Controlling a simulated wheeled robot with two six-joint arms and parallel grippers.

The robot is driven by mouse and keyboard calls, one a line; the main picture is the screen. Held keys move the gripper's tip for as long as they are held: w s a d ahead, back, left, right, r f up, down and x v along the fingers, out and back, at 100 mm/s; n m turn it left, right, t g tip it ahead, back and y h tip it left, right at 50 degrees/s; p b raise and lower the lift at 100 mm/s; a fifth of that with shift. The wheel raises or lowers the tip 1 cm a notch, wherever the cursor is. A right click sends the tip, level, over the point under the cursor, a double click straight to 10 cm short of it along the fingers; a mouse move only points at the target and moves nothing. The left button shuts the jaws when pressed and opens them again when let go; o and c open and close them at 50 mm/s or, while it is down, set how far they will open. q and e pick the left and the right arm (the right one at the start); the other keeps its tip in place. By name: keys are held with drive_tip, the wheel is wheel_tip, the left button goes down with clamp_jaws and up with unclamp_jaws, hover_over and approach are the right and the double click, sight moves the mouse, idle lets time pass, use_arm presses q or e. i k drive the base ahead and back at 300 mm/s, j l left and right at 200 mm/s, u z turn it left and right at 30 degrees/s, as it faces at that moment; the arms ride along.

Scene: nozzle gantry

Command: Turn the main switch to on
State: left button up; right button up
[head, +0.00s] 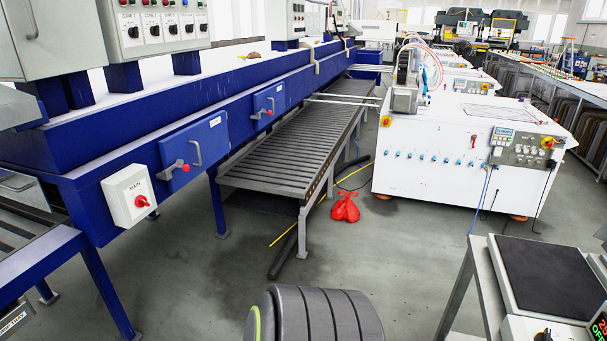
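The main switch (128,193) is a white box with dark lettering that reads like "MAIN". It is fixed to the front of the blue machine frame, at the left of the head view. Its red rotary knob (141,201) sits low on the box's front face. The knob is too small to tell which position it is turned to. Neither of my grippers shows in the head view, and nothing touches the switch.
Blue doors with handles and red knobs (194,151) lie right of the switch. A grey roller conveyor (290,152) runs beyond. A white machine (462,150) stands at the right. A red bag (345,207) lies on the floor. Open floor (200,285) lies in front of the switch.

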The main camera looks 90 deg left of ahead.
sight(140, 201)
drive_tip(key=u, duration=3.85)
drive_tip(key=i+l, duration=0.15)
drive_tip(key=i+l+u, duration=0.1)
drive_tip(key=l, duration=0.3)
